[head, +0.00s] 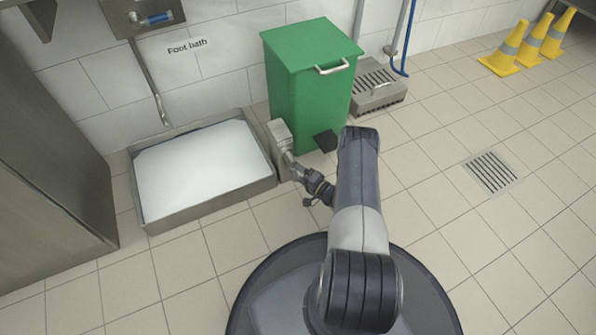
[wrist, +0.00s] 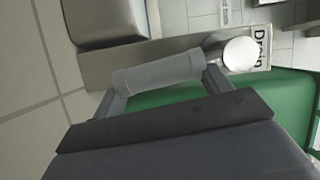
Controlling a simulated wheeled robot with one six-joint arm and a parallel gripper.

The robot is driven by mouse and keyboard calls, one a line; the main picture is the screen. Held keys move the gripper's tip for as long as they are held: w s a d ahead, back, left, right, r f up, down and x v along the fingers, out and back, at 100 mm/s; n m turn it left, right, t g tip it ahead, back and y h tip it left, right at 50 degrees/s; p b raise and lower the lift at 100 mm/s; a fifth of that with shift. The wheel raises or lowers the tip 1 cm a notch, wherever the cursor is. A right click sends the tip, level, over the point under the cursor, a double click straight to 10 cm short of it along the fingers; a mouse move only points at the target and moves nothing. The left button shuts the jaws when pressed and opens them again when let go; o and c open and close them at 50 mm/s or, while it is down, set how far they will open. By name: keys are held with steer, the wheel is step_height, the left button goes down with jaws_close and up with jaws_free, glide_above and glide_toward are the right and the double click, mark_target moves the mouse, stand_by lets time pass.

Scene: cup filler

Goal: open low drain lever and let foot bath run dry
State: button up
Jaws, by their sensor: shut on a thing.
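The foot bath (head: 205,170) is a shallow steel tray on the floor at left in the head view, with a white surface of liquid inside its rim. The drain unit (head: 279,132) is a small grey box on a post at the tray's right end. Its "Drain" label (wrist: 262,48) shows in the wrist view beside a round white knob (wrist: 240,54). My gripper (head: 291,163) reaches low beside the post. In the wrist view its fingers are shut on the grey cylindrical grip of the drain lever (wrist: 155,73). The drain outlet itself is hidden.
A green bin (head: 305,85) with a black pedal (head: 326,141) stands right behind my gripper. A steel grated box (head: 376,90) is beyond it. A floor grate (head: 492,172) and yellow cones (head: 530,45) lie to the right. A steel cabinet (head: 50,150) stands at left.

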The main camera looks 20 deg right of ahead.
stand_by(0.3)
steer(key=o, duration=1.4)
steer(key=p+v, duration=0.3)
steer(key=v, duration=0.7)
steer(key=shift+s+d, duration=0.2)
steer(key=shift+s, duration=0.2)
steer(key=shift+w+f, duration=0.1)
steer(key=b+x, duration=0.3)
steer(key=x, duration=0.7)
steer(key=shift+w+a, duration=0.25)
steer(key=shift+w, duration=0.05)
steer(key=shift+d, duration=0.1)
